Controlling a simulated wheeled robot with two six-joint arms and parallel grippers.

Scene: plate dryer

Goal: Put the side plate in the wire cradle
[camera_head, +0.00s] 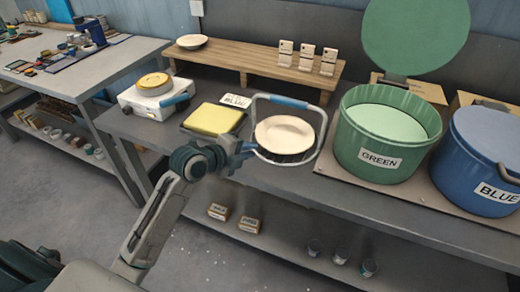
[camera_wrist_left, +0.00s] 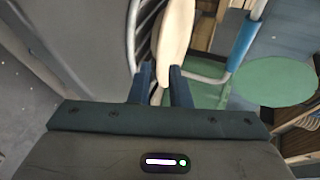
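The cream side plate (camera_head: 284,134) sits within the outline of the wire cradle (camera_head: 321,140), tilted, with its face toward the head camera. The cradle has a blue grip (camera_head: 290,101) on top. My left gripper (camera_head: 246,150) is at the plate's left edge. In the left wrist view the plate (camera_wrist_left: 175,35) rises edge-on from between the two close fingers (camera_wrist_left: 162,88), which look shut on its rim. The cradle's wires (camera_wrist_left: 133,35) show beside it. Whether the plate rests on the wires is hidden. My right gripper is not in view.
A green tub (camera_head: 385,150) with a raised lid (camera_head: 415,35) and a blue tub (camera_head: 480,165) stand right of the cradle. A yellow sponge-like block (camera_head: 213,119) and a scale (camera_head: 150,103) stand left. A wooden shelf (camera_head: 255,62) with another plate (camera_head: 192,41) is behind.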

